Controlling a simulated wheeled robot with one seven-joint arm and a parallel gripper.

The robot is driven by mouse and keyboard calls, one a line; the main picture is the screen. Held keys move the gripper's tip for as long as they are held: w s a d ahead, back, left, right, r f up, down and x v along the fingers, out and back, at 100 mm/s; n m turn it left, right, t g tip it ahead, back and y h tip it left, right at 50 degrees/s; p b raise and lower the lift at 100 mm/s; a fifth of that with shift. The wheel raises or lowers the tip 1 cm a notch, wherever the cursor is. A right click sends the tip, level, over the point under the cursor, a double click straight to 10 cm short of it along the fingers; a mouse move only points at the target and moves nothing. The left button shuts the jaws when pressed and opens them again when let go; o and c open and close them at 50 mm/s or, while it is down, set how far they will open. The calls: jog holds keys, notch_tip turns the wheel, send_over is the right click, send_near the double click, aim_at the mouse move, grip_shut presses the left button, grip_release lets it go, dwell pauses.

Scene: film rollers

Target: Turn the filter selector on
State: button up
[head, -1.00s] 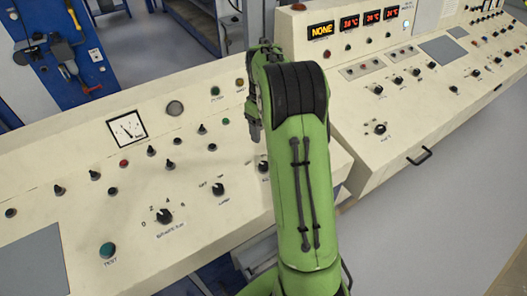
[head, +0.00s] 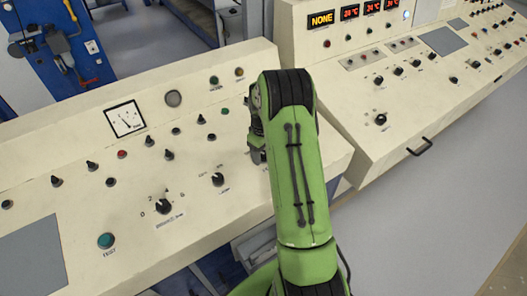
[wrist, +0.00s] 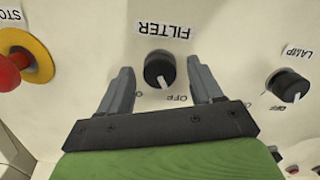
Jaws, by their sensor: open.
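The filter selector (wrist: 159,68) is a round black knob below an upside-down FILTER label (wrist: 163,31) in the wrist view. Its white pointer slants down and right, toward the OFF mark (wrist: 177,98). My gripper (wrist: 159,64) is open, with one dark finger left of the knob and one right of it; gaps show on both sides. I cannot tell how deep the fingertips reach beside it. In the head view my gripper (head: 257,148) is low over the right part of the near console (head: 320,155), and my arm hides the filter selector.
A lamp knob (wrist: 289,85) lies to the right in the wrist view. A red stop button (wrist: 12,71) on a yellow base lies to the left. Other knobs and a green test button (head: 106,241) dot the near console. A second console (head: 420,115) stands right.

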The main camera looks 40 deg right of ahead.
jog(key=c, duration=1.1)
jog(key=shift+o, duration=0.2)
jog(key=shift+m, duration=0.4)
jog(key=m, duration=0.5)
jog(key=shift+d+y+b, duration=0.1)
jog(key=shift+y+b, duration=0.2)
jog(key=shift+b, duration=0.1)
jog(key=m, duration=0.6)
jog(key=shift+r, duration=0.1)
jog(key=shift+d, duration=0.1)
jog(key=o, duration=1.1)
jog(key=shift+c, duration=0.2)
